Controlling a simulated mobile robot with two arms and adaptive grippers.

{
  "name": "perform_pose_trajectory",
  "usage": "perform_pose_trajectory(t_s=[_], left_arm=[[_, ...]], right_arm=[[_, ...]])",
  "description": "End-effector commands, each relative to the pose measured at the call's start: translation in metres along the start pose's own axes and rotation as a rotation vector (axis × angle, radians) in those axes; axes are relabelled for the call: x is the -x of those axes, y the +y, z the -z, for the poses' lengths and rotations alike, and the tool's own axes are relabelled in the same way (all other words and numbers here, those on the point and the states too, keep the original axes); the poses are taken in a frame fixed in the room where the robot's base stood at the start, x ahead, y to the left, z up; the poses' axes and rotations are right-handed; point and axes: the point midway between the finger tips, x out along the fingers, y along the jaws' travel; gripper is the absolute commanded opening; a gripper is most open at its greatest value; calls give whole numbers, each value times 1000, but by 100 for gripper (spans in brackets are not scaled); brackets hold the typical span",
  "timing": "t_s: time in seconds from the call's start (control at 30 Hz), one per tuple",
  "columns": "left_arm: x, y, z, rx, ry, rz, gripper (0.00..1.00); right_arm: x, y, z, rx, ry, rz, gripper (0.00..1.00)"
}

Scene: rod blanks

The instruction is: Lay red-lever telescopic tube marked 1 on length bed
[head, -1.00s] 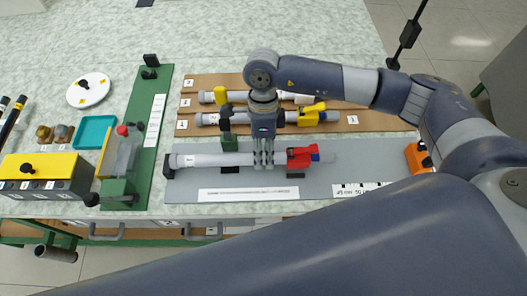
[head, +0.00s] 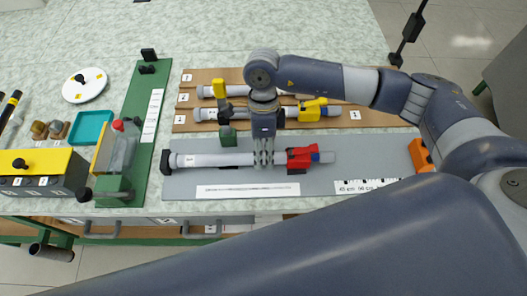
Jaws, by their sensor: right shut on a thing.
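The red-lever telescopic tube (head: 215,160) lies lengthwise along the grey length bed (head: 375,155), its left end at a dark end stop (head: 166,161). No number is readable on the tube. My right gripper (head: 264,162) points down and is shut around the tube just left of the lever. The fingers hide that stretch. Whether the tube fully rests on the bed is hard to tell. My left gripper is out of view.
Behind the bed, a brown rack (head: 340,118) holds two more tubes, one with a yellow lever (head: 313,110). An orange block (head: 421,155) stands at the bed's right end. A green fixture strip (head: 140,160), teal tray (head: 90,130) and white disc (head: 86,85) are left.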

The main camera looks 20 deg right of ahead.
Motion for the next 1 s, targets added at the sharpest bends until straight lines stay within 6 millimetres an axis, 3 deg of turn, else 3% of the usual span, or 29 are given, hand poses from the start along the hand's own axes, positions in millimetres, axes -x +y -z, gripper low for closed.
perform_pose_trajectory(t_s=[0.2, 0.23, 0.33, 0.73, 0.87, 1.0], left_arm=[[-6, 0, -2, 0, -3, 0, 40], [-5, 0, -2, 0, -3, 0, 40], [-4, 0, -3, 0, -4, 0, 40], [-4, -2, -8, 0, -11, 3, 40], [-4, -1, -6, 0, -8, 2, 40], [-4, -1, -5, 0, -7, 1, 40]], right_arm=[[-4, -1, 0, 0, 0, 0, 12], [-4, -1, 0, 0, 0, 0, 27], [-3, -1, 0, 0, 0, 0, 49], [0, -2, 0, 0, 0, 1, 49], [18, -2, 0, 0, -1, 4, 49], [48, -2, 0, 1, -2, 6, 49]])
